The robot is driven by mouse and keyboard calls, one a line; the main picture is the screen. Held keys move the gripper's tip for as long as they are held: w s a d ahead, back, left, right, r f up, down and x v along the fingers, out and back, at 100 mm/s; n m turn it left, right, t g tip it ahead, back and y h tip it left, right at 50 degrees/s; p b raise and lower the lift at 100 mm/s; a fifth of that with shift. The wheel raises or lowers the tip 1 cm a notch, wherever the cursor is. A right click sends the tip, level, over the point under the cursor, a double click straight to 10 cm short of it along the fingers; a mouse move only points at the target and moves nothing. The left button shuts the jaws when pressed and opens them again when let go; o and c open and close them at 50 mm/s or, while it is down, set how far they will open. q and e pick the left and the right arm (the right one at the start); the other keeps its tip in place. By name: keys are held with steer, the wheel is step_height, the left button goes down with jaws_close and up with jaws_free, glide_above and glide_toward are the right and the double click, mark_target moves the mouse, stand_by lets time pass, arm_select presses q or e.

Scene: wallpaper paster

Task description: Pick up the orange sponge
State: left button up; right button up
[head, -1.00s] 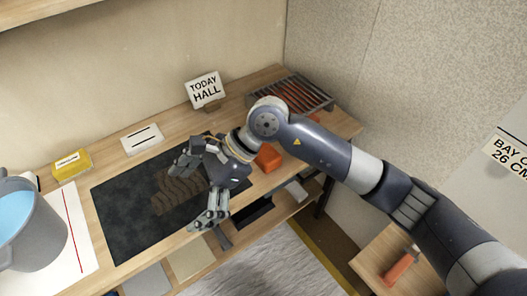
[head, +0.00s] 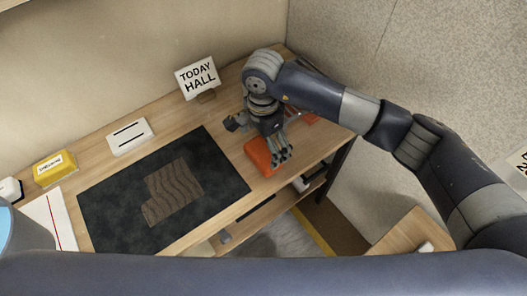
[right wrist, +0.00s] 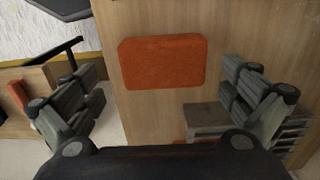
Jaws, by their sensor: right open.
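The orange sponge (head: 258,157) lies flat on the wooden worktop, to the right of the dark mat, partly hidden by my right gripper. My right gripper (head: 258,140) is open and empty above the sponge, pointing down. In the right wrist view the whole sponge (right wrist: 163,62) shows as a rounded rectangle between the spread fingers (right wrist: 160,85), with wood visible on both sides of it, so neither finger appears to touch it. My left gripper is not in view.
The dark mat (head: 110,205) carries a brown patterned piece (head: 175,192). A "TODAY HALL" sign (head: 198,78), a white card (head: 130,136) and a yellow block (head: 54,168) stand along the back. A bucket (head: 25,235) is at far left. The worktop's front edge is close to the sponge.

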mark_target(264, 151)
steer(key=shift+w+f+p, duration=0.15)
steer(key=shift+f+p, duration=0.15)
steer(key=shift+f, duration=0.45)
step_height(264, 151, down, 4)
steer(key=shift+w+f+p, duration=0.1)
steer(key=shift+p, duration=0.45)
steer(key=shift+c, duration=0.6)
steer(key=c, duration=0.4)
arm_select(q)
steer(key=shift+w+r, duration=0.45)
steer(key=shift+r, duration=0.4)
arm_select(e)
steer(key=shift+c, duration=0.9)
